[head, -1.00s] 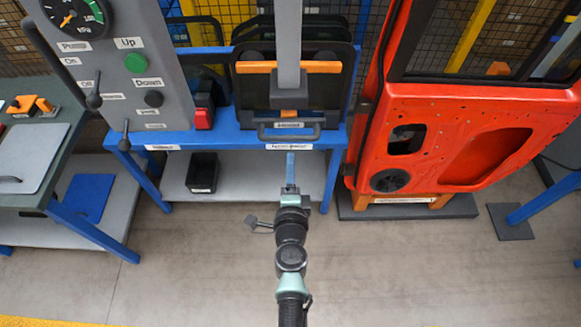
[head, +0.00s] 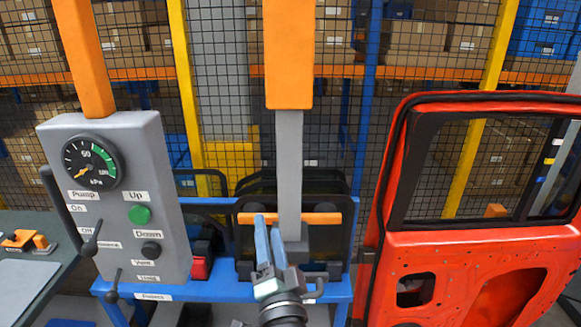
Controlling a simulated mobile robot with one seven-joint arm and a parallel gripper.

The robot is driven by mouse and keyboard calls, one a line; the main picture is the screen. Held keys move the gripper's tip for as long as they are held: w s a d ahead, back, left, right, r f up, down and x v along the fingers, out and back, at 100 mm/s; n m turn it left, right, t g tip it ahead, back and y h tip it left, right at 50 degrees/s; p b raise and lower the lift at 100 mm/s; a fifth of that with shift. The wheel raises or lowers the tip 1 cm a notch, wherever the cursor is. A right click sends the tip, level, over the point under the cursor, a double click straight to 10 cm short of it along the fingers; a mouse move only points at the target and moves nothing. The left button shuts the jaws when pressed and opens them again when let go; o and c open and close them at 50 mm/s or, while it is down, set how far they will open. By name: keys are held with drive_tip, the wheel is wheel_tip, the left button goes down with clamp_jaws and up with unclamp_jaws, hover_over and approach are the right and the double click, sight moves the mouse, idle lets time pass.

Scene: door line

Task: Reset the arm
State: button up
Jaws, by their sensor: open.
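My gripper (head: 262,218) points up and away from me in the lower middle of the head view. Its two blue fingers are apart, with nothing between them. It shows in front of the blue stand (head: 330,291), the grey column (head: 289,160) and the orange bar (head: 318,218). I cannot tell whether it touches any of them. My arm below the wrist runs out of the bottom of the view.
A grey control panel (head: 152,262) with a gauge (head: 91,162), buttons and levers stands at left. A red door (head: 440,255) stands at right. A dark green table (head: 40,240) is at far left. Mesh fencing and shelves of boxes are behind.

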wheel_tip(320, 180, up, 13)
drive_tip(key=s+a+n+t+y+b, duration=0.1)
drive_tip(key=s+n+t+y+b, duration=0.15)
drive_tip(key=n, duration=0.35)
drive_tip(key=s+d+r+n+t+h+b, duration=0.1)
drive_tip(key=s+d+r+t+h, duration=0.1)
drive_tip(key=s+r, duration=0.6)
drive_tip(key=s+d+r+n+t+h+b, duration=0.2)
drive_tip(key=s+r+t+h, duration=0.1)
drive_tip(key=s+r, duration=0.6)
wheel_tip(320, 180, up, 3)
drive_tip(key=shift+s+d+f+h, duration=0.15)
drive_tip(key=shift+s+d+h, duration=0.2)
drive_tip(key=shift+h, duration=0.3)
drive_tip(key=shift+w, duration=0.15)
